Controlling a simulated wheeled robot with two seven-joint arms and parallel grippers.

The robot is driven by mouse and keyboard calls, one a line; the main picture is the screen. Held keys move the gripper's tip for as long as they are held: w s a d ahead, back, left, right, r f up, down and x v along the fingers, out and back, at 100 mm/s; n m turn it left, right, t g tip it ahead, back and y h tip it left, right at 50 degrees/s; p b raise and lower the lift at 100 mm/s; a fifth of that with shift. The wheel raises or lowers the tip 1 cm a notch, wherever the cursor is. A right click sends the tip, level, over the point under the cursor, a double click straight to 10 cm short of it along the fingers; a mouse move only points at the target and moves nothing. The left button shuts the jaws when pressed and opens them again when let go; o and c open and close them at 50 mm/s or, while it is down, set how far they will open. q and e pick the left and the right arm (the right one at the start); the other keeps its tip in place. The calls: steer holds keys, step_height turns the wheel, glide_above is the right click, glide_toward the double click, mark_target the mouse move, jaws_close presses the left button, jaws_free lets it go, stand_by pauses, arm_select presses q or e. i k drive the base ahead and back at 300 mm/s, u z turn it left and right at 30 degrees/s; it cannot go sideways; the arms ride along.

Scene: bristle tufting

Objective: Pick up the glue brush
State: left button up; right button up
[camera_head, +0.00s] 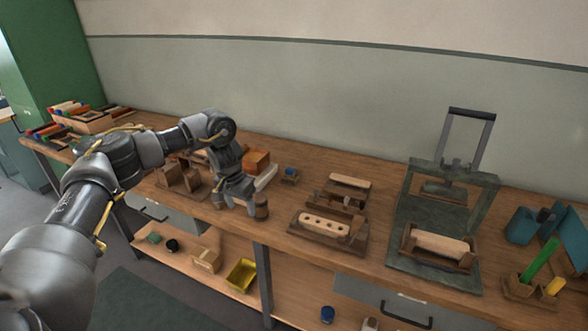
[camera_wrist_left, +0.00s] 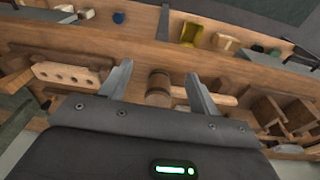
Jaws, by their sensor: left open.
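My left gripper (camera_head: 236,207) is low over the bench left of its middle, and it is open. In the left wrist view its two fingers (camera_wrist_left: 158,78) stand apart. A banded wooden cylinder (camera_wrist_left: 158,88) shows in the gap between them, with a pale wooden bar (camera_wrist_left: 217,97) to its right, partly behind a finger. The cylinder also shows in the head view (camera_head: 261,207), just right of the fingers. I see no contact with it. I cannot tell whether these parts belong to the glue brush; no bristles are visible. My right gripper is out of view.
A block with holes (camera_head: 325,225) stands in a wooden fixture to the right. A grey press frame (camera_head: 452,175) is farther right. An orange-brown box (camera_head: 256,161) and a pale bar (camera_head: 265,178) lie behind the gripper. A yellow tray (camera_head: 241,275) is on the lower shelf.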

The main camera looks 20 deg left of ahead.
mark_target(289, 172)
steer(key=i, duration=1.2)
